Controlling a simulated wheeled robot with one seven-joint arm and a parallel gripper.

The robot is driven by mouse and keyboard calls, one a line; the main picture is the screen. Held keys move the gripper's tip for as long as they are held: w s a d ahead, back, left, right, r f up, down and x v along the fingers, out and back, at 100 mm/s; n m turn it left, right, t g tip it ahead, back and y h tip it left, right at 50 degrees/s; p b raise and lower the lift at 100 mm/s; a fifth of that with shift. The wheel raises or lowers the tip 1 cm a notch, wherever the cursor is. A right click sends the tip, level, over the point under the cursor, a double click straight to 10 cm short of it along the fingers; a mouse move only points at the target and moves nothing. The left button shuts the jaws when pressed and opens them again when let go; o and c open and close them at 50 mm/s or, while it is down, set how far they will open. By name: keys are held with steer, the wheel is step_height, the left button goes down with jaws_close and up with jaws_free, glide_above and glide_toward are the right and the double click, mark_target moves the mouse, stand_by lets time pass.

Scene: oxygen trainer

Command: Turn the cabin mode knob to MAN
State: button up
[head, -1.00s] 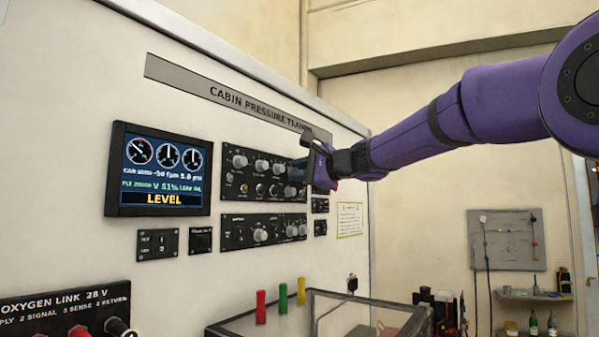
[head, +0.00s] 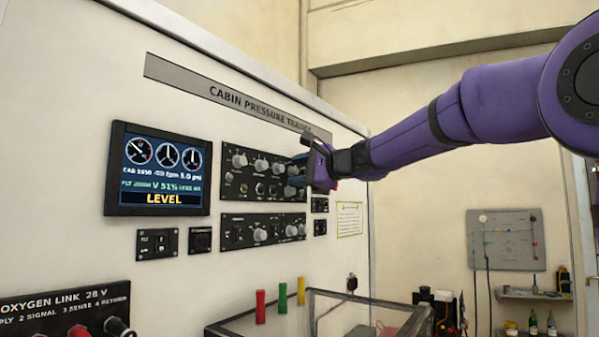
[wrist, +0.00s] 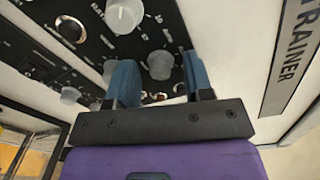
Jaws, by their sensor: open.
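The upper control panel (head: 263,172) is black with rows of grey knobs and is mounted on the white trainer wall. My gripper (head: 297,172) is at this panel's right end and hides part of it in the head view. In the wrist view, my open gripper (wrist: 160,78) has two blue fingers spread on either side of a grey knob (wrist: 160,65). Gaps show between this knob and both fingers; I cannot tell whether its base is touched. The labels are too small to read, so I cannot confirm that it is the cabin mode knob or its setting.
Other grey knobs (wrist: 124,15) stand close by on the panel. A lower panel (head: 263,231) sits just below, and a lit display (head: 160,169) is to the left. A clear-topped case (head: 330,303) stands under the panels. Free air lies right of the trainer.

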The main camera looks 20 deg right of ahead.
steer(key=v, duration=1.1)
steer(key=shift+w, duration=0.1)
